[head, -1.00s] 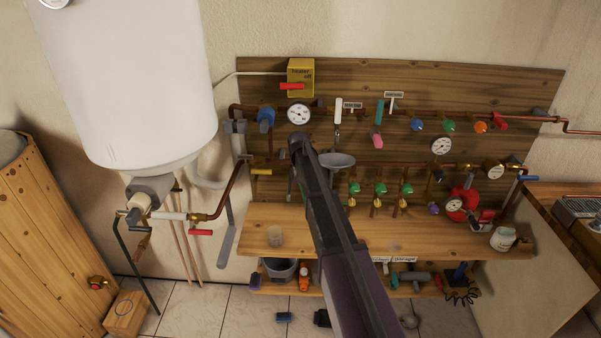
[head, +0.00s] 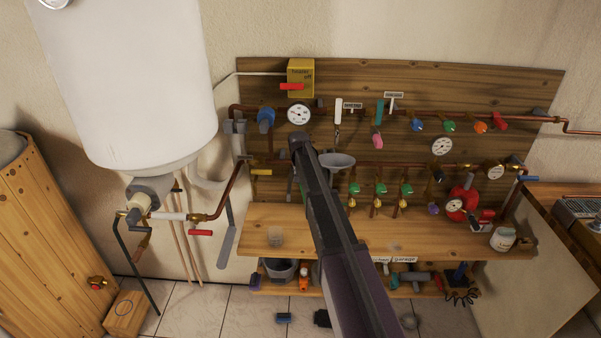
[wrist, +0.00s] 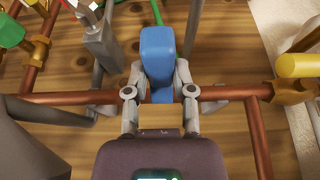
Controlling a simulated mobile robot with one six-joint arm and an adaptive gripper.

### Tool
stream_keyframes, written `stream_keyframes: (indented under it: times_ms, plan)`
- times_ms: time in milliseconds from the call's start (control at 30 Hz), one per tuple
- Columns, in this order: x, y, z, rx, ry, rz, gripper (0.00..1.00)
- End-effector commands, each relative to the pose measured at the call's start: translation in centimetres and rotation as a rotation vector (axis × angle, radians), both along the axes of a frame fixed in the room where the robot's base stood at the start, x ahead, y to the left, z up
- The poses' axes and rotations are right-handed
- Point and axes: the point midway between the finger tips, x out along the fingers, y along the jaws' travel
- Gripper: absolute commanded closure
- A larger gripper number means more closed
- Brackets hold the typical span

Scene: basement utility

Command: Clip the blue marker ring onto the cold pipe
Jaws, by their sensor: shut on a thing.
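My gripper (wrist: 160,72) is shut on the blue marker ring (wrist: 157,50) in the wrist view. The ring shows as a blue block between the two fingers, with a lower part at a horizontal copper pipe (wrist: 228,92). I cannot tell whether it is around the pipe or only against it. In the head view my arm covers the gripper and the ring. The arm reaches the lower copper pipe (head: 421,163) on the wooden board, left of the grey funnel (head: 337,159). No readable label names this pipe as cold.
A yellow handle (wrist: 300,65) is at the right in the wrist view, by a brass fitting (wrist: 292,90). Several green-handled valves (head: 380,188) sit right of my arm. A white water heater (head: 130,85) hangs at the left. The wooden bench (head: 310,222) lies below.

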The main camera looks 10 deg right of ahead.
Motion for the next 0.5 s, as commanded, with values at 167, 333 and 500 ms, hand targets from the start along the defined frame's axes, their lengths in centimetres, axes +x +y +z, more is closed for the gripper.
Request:
stream_keyframes:
  times_ms: [167,333,500]
  plan:
    - [0.44,-0.13,0.00,0.000,0.000,0.000,1.00]
    - [0.78,-0.22,0.00,0.000,0.000,0.000,1.00]
    - [1.12,-0.32,0.00,0.000,0.000,0.000,1.00]
